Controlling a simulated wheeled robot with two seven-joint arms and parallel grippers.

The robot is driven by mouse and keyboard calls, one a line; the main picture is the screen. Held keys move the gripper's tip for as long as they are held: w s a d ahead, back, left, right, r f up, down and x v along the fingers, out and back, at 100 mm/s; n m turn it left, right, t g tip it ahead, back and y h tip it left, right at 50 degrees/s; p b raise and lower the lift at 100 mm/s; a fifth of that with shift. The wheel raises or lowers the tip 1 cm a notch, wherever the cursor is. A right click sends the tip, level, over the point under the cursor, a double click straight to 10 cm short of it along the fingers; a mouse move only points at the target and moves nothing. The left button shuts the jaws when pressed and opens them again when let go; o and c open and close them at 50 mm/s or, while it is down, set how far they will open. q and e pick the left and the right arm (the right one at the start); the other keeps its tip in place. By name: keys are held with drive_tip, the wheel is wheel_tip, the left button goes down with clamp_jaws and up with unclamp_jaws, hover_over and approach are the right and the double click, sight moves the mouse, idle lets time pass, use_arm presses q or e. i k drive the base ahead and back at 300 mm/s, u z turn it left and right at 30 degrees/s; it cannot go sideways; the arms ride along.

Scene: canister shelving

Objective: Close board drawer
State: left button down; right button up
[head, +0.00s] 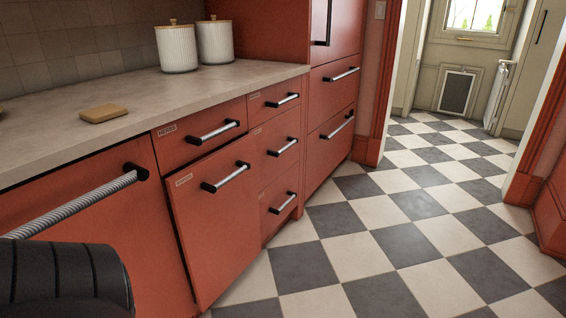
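A tall red drawer front (214,225) with a small label and a silver bar handle with black ends (226,177) stands under the counter. It sits out from the cabinet face, with a dark gap along its left side and its top edge forward of the small drawer above. That small labelled drawer (190,139) looks flush. I cannot read the labels, so which one is the board drawer is not certain. A black ribbed part, likely of my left arm, fills the lower left corner. Neither gripper shows.
The counter (150,94) carries a tan block (103,113) and two white ribbed canisters (177,48) with lids. A red panel with a long ribbed handle (75,205) is at the left. The checkered floor (400,240) is clear toward the doorway.

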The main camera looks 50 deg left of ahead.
sight(214, 200)
drive_tip(key=u, duration=0.25)
drive_tip(key=i, duration=1.2)
drive_tip(key=u, duration=1.5)
drive_tip(key=i, duration=0.6)
drive_tip(key=u, duration=0.6)
